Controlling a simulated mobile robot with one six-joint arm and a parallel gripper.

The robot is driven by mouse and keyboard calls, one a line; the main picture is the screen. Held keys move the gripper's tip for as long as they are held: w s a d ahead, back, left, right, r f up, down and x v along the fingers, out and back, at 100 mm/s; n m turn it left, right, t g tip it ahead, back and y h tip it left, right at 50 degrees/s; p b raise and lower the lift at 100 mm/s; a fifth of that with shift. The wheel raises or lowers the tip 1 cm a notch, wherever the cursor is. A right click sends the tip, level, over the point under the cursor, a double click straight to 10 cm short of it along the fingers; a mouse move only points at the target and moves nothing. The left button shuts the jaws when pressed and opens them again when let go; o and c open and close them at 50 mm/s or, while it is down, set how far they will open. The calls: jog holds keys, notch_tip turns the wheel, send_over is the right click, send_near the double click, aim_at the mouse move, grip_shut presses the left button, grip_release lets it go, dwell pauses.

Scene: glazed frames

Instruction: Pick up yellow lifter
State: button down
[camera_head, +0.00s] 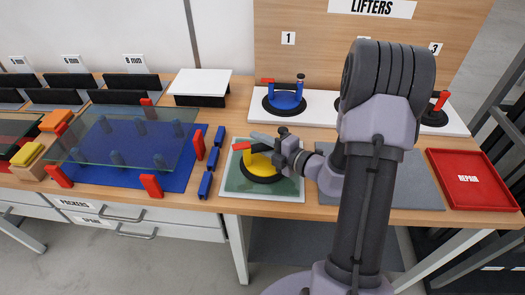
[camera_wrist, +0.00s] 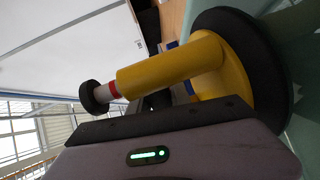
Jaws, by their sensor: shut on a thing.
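The yellow lifter (camera_head: 259,161) is at the green pad in front of me, with its black suction disc facing down and its red lever to the left. In the wrist view the yellow lifter (camera_wrist: 180,68) shows its yellow handle bar, a red ring, a black knob and the dark disc. My gripper (camera_head: 280,142) comes in from the right at handle height and is shut on the lifter. In the wrist view the gripper body hides part of the handle. I cannot tell whether the disc touches the pad.
The green pad (camera_head: 286,187) has a white border. A blue lifter (camera_head: 285,99) stands on the white shelf behind. A glass sheet (camera_head: 120,137) with red corner pieces lies left, beside several blue blocks (camera_head: 206,184). A red repair tray (camera_head: 472,180) is at right.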

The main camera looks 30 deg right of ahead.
jog(key=shift+r, duration=0.1)
notch_tip(320, 180, up, 3)
jog(key=shift+r+p, duration=0.15)
jog(key=shift+p, duration=1.05)
jog(key=shift+s+r, duration=0.15)
jog(key=s+r+p, duration=0.1)
jog(key=s+p, duration=0.7)
jog(key=s, duration=0.7)
jog(key=shift+s+a, duration=0.35)
jog(key=shift+r, duration=0.1)
